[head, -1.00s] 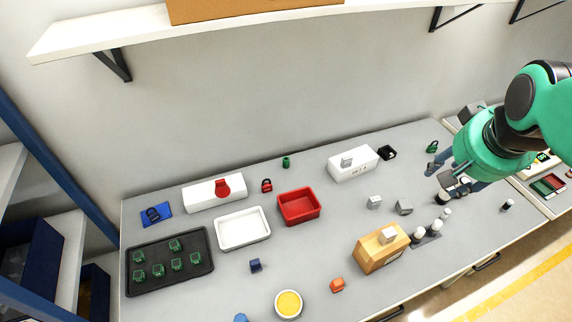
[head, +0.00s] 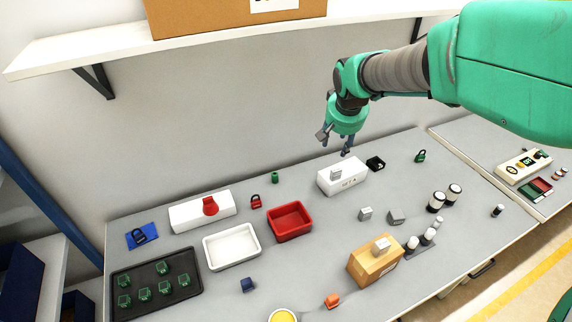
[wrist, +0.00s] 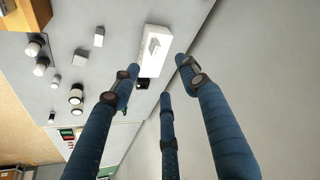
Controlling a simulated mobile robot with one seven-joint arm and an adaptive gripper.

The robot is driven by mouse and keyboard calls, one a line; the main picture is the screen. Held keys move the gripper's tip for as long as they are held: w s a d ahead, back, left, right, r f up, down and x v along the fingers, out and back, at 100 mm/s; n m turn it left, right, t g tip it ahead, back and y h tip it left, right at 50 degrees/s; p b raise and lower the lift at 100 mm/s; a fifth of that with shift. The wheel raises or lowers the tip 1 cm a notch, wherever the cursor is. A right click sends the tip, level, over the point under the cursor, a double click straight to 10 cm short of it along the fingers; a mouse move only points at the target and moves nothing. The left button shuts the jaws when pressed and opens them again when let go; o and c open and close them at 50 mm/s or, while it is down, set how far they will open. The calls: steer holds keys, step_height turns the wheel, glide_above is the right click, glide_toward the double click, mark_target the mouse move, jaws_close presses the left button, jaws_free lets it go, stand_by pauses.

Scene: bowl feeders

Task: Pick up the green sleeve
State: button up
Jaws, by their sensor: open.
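The green sleeve (head: 275,177) is a small dark green cylinder standing near the back edge of the grey table, behind the red bin, in the head view. I cannot make it out in the wrist view. My gripper (head: 335,144) is open and empty, raised above the back of the table near the white box, to the right of the sleeve and apart from it. In the wrist view its blue fingers (wrist: 158,82) are spread with nothing between them.
A red bin (head: 291,237) and a red padlock (head: 256,201) stand near the sleeve. A white box (head: 340,188) with a grey block on it is below my gripper. A green padlock (head: 420,156) stands at the back right. A shelf (head: 120,44) overhangs the back.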

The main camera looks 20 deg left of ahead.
steer(key=w+a+f, duration=0.4)
steer(key=a+f, duration=0.4)
steer(key=a, duration=0.3)
steer(key=n+b, duration=0.1)
steer(key=n, duration=0.1)
glide_toward(275, 174)
step_height(275, 174, up, 3)
steer(key=shift+s+d+r+y, duration=0.15)
steer(key=shift+s+d+y, duration=0.2)
steer(key=shift+s, duration=0.1)
steer(key=shift+g, duration=0.3)
steer(key=shift+b+x, duration=1)
steer(key=shift+x, duration=3.35)
steer(key=shift+d, duration=0.15)
steer(key=shift+b+x, duration=0.85)
steer(key=shift+x, duration=1.8)
steer(key=shift+r, duration=0.1)
steer(key=c, duration=0.8)
